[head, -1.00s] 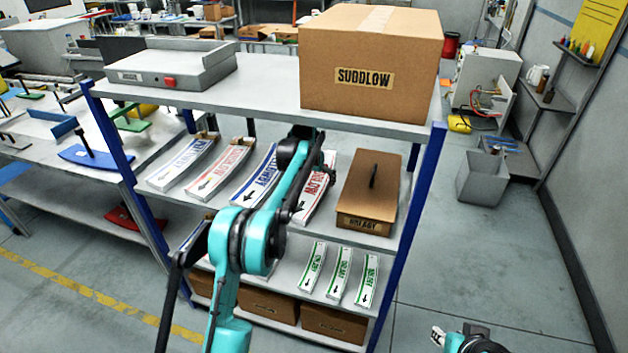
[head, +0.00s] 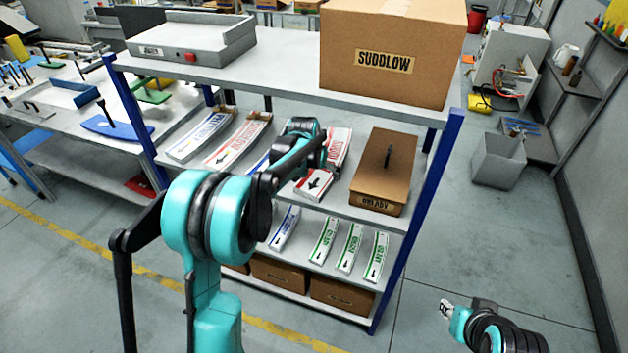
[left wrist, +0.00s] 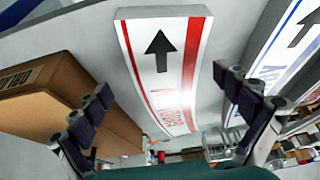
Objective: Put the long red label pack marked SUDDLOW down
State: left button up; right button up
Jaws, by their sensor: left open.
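The long red label pack (head: 339,146) lies on the middle shelf, next to the brown lidded box. Its lettering is partly hidden by my arm in the head view and too blurred to read fully in the left wrist view. There the pack (left wrist: 165,75) lies flat, white with red stripes, a black arrow and red letters. My left gripper (head: 333,171) is open and empty at the pack; its fingers (left wrist: 168,105) show on either side of the pack, apart from it. My right gripper (head: 446,308) is low at the front right, away from the shelves; its jaws are unclear.
The brown lidded box (head: 382,168) stands right of the pack. Blue and red packs (head: 237,139) lie to its left. Small green packs (head: 349,248) lie on the shelf below. A carton marked SUDDLOW (head: 390,55) stands on the top shelf (head: 285,78), above the pack.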

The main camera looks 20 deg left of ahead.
pick_arm(q)
jog(key=s+d+r+t, duration=0.1)
jog(key=s+d+r, duration=0.1)
jog(key=s+r, duration=0.5)
jog(key=s+d+r, duration=0.2)
jog(key=s, duration=0.9)
jog(key=s+f, duration=0.2)
jog(key=s, duration=0.6)
jog(key=s+d+f+t, duration=0.1)
jog(key=s, duration=0.7)
jog(key=shift+s+d+f+t, duration=0.15)
jog(key=shift+d+f+t, duration=0.15)
jog(key=shift+f, duration=0.1)
